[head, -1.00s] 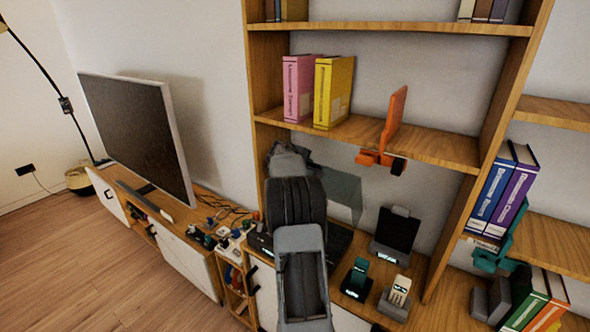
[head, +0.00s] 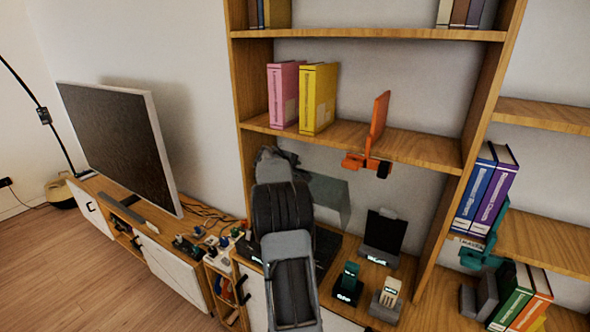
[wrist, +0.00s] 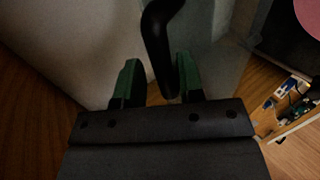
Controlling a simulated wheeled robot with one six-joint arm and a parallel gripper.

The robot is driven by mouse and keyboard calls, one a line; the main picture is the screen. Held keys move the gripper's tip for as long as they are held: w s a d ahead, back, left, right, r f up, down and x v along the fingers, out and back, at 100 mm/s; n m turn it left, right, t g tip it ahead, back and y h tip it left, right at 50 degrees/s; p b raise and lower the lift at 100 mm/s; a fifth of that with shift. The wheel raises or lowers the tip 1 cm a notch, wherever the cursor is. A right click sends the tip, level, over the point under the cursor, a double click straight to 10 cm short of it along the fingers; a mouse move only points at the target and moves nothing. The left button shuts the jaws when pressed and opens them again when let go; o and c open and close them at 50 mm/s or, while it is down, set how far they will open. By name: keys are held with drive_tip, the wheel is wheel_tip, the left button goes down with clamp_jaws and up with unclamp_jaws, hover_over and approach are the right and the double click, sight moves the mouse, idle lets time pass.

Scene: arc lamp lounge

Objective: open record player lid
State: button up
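The record player's dark base (head: 327,246) is on the lower shelf, mostly hidden behind my arm in the head view. Its see-through lid (head: 332,196) stands raised at a steep tilt above the base. In the wrist view, my gripper (wrist: 158,82) has two green fingertips set apart. A black curved bar (wrist: 157,35), which looks like the lid's handle, comes down between them. It lies close to the right finger, with a gap on the left; I cannot tell if it touches. My arm hides the gripper in the head view.
A shelf with pink (head: 284,95) and yellow binders (head: 318,98) and an orange stand (head: 375,135) is above. A dark tablet-like display (head: 383,235) and small stands (head: 348,283) are to the right. A television (head: 118,140) is on the left.

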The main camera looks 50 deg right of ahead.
drive_tip(key=shift+w+a+f, duration=0.25)
drive_tip(key=shift+w+a, duration=0.05)
drive_tip(key=b+v, duration=0.3)
drive_tip(key=v, duration=1)
drive_tip(key=shift+s+r, duration=0.35)
drive_tip(key=shift+r, duration=0.1)
